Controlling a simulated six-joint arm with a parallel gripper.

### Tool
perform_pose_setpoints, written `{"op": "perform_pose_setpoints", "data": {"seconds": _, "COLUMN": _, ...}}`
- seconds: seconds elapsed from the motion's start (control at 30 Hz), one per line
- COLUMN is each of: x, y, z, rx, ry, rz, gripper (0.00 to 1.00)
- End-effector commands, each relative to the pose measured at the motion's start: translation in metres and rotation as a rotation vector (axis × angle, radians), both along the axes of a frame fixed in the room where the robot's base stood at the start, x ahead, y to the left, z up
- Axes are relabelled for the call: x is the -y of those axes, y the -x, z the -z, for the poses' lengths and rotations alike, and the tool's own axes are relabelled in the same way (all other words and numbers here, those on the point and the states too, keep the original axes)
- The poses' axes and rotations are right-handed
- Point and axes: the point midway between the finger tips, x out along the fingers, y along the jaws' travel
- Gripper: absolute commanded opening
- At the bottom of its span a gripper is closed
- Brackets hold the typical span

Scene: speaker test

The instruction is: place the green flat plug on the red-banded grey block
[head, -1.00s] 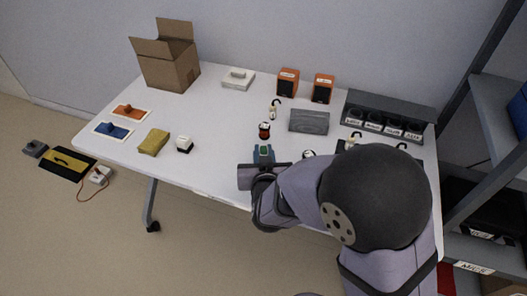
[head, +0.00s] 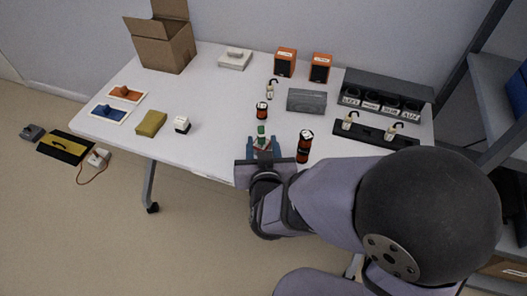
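My gripper (head: 262,149) is low at the table's front edge, its blue fingers spread apart. A small upright green piece (head: 262,131), which looks like the green flat plug, shows between and just beyond the fingertips. Red and pale patches show right below it. They may belong to the red-banded block, but they are too small to tell, and I cannot see whether the plug rests on them. A plain grey block (head: 306,100) lies farther back, with no red band visible.
Dark red-banded cylinders stand right of my gripper (head: 304,146) and behind it (head: 262,109). A black strip with hooked pieces (head: 372,133) and a dark rack (head: 388,88) are at right. A yellow sponge (head: 151,123) and a white-and-black cube (head: 182,124) are at left. Centre-left is clear.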

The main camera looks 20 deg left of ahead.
Motion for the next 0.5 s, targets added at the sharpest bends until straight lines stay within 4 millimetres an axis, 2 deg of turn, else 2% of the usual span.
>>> {"op": "perform_pose_setpoints", "data": {"seconds": 0.5, "x": 0.009, "y": 0.023, "z": -0.006, "rx": 0.001, "ry": -0.006, "rz": -0.001, "gripper": 0.36}}
